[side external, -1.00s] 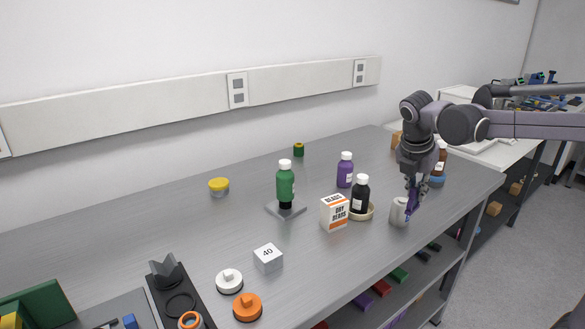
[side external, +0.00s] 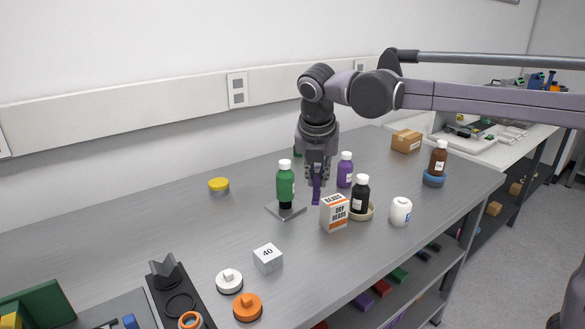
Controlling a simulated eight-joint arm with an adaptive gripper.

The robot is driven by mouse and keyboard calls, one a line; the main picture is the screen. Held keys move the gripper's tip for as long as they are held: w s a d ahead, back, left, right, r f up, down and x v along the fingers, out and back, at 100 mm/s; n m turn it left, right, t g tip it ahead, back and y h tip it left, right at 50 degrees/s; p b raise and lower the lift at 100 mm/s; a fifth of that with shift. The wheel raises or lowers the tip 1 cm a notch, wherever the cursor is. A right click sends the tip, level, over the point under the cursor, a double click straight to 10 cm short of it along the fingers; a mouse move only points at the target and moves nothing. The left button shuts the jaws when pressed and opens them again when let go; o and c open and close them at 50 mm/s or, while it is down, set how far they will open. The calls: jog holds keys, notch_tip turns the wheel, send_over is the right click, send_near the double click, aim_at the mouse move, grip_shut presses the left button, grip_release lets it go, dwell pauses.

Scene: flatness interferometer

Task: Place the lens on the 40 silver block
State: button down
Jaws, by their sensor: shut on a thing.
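The silver block (side external: 268,261) is a small pale grey cube marked 40, standing on the grey bench left of centre. My gripper (side external: 316,197) hangs pointing down over the middle of the bench, behind the bead box and right of the green bottle. Its narrow purple fingers are together on something too small or too hidden to make out. I cannot pick out a lens in this view. The gripper is well behind and to the right of the block, apart from it. The top of the block is bare.
A green bottle (side external: 285,186) on a grey stand, a bead box (side external: 334,213), a black bottle (side external: 361,196), a purple bottle (side external: 345,171) and a white bottle (side external: 400,212) stand nearby. White (side external: 229,282) and orange (side external: 247,308) knobbed discs sit in front of the block. The bench's back left is mostly clear.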

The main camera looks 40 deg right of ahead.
jog(key=shift+w+a+f, duration=0.45)
jog(key=shift+a+f, duration=1.4)
jog(key=shift+a, duration=0.05)
jog(key=shift+w+a+f, duration=0.4)
jog(key=shift+a+f, duration=1.4)
jog(key=shift+a, duration=0.15)
jog(key=shift+w+a+f, duration=0.45)
jog(key=shift+a+f, duration=1.4)
jog(key=shift+a, duration=0.05)
jog(key=c, duration=1.4)
grip_release()
jog(key=shift+f, duration=0.1)
